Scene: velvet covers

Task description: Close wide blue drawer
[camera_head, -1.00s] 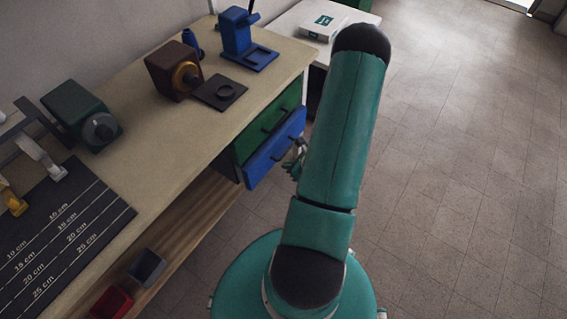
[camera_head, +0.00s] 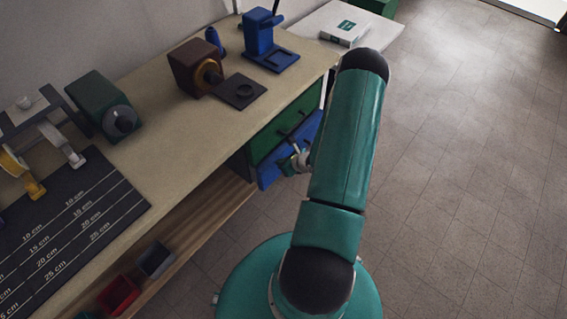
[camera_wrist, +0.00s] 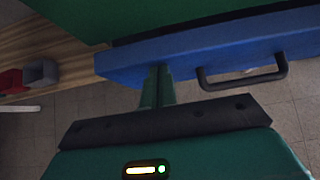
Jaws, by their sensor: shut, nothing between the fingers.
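The wide blue drawer (camera_head: 270,176) is below a green drawer (camera_head: 270,138) at the right end of the workbench. In the wrist view the blue drawer front (camera_wrist: 200,49) spans the upper picture, with a black bar handle (camera_wrist: 243,80) to the right of my fingers. My gripper (camera_wrist: 158,69) is shut and empty. Its fingertips are at the blue front, left of the handle; I cannot tell whether they touch it. In the head view my gripper (camera_head: 299,160) is at the drawer front, partly hidden by my arm. The amount the drawer sticks out is hard to judge.
The workbench top (camera_head: 165,130) holds a brown device (camera_head: 195,68), a green device (camera_head: 103,106) and a blue stand (camera_head: 265,42). A grey bin (camera_head: 155,259) and a red bin (camera_head: 118,293) are on the lower shelf. The floor at right is clear.

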